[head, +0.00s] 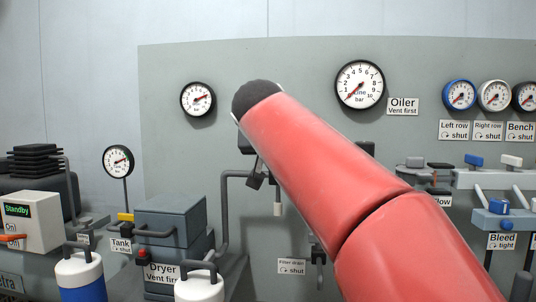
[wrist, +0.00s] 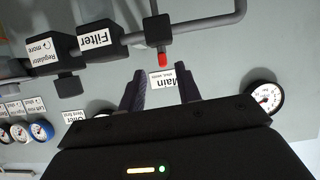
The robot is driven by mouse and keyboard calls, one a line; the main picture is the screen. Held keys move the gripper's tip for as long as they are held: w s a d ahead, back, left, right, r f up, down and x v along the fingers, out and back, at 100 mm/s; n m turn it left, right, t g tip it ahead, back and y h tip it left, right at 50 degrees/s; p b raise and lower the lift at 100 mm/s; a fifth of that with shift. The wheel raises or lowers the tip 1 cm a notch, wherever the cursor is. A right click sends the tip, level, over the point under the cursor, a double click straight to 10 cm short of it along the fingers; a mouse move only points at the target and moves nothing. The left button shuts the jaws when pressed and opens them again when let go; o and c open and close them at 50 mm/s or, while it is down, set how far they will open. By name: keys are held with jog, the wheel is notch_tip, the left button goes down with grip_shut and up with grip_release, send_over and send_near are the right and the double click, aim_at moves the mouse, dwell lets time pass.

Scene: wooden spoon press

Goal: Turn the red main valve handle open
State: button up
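The red main valve handle (wrist: 162,61) shows in the wrist view as a short red piece on a black valve body on the grey pipe. The Main label (wrist: 174,79) is beside it, partly covered by a finger. My gripper (wrist: 163,85) is open, its two dark fingers apart with nothing between them. The red handle lies just beyond the fingertips, roughly centred on the gap and apparently not touched. In the head view my red arm covers the middle of the panel, and the handle and gripper cannot be made out there.
The wrist view is upside down. A Filter block (wrist: 98,40) and a Regulator block (wrist: 57,50) sit on the pipe to the left. A gauge (wrist: 263,98) is close on the right. A Dryer box (head: 171,222) stands lower left in the head view.

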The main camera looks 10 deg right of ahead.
jog(key=shift+t, duration=0.3)
jog(key=x, duration=0.3)
jog(key=r+x, duration=0.1)
jog(key=x, duration=0.4)
jog(key=shift+w+d+r+p, duration=0.15)
jog(key=shift+w+r+p, duration=0.2)
jog(key=shift+w, duration=0.3)
grip_shut()
